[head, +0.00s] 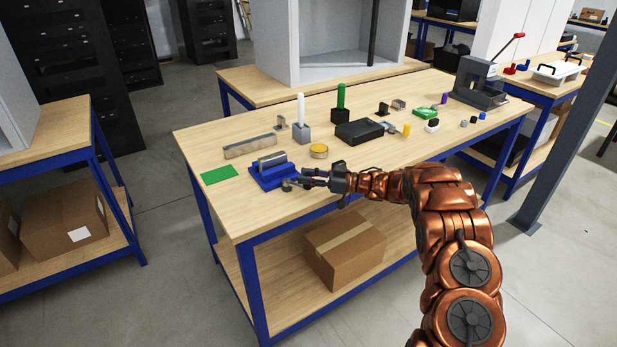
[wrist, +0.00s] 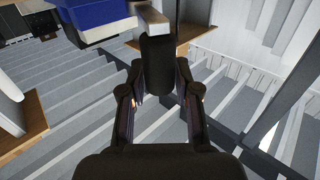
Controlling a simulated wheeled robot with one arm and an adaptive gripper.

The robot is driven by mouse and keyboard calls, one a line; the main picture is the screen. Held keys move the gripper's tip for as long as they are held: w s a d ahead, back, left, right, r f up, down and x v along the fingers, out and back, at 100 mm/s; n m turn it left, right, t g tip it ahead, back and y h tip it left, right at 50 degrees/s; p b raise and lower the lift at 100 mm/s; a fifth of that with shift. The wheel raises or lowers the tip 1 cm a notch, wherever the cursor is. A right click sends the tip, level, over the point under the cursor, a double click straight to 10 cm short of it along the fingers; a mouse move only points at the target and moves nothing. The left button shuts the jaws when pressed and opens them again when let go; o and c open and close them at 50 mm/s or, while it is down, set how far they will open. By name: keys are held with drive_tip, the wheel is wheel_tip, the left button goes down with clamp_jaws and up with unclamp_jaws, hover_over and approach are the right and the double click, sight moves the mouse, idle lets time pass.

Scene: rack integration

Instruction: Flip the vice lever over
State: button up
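A dark rounded handle, seemingly the lever (wrist: 157,65), hangs from that bar between my fingertips. My gripper (head: 302,180) is at the vice's right front side. In the wrist view the fingers (wrist: 158,82) stand apart on both sides of the handle. I cannot tell whether they press on it.
The bench's front edge is close below my gripper.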

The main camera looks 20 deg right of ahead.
drive_tip(key=o, duration=0.3)
drive_tip(key=shift+d, duration=0.15)
drive_tip(key=v, duration=1.2)
